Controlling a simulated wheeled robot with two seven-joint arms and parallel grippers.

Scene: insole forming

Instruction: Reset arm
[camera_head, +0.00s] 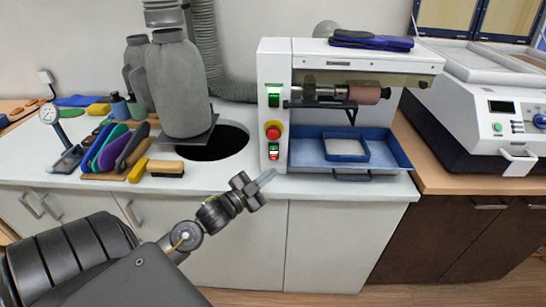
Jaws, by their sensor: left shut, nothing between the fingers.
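My left arm comes in from the lower left. My left gripper (266,177) is at the front edge of the white counter (220,180), just below the front of the white grinding machine (275,105). Its fingers point up and right, are shut and hold nothing. Whether the fingertips touch the counter edge I cannot tell. My right gripper is not in view.
A blue tray (395,153) sits under the machine's roller (365,94). Left of it are a round hole (215,145), a grey bag-like form (180,85), a brush (165,168) and several coloured insoles (108,147). A white forming machine (495,105) stands right.

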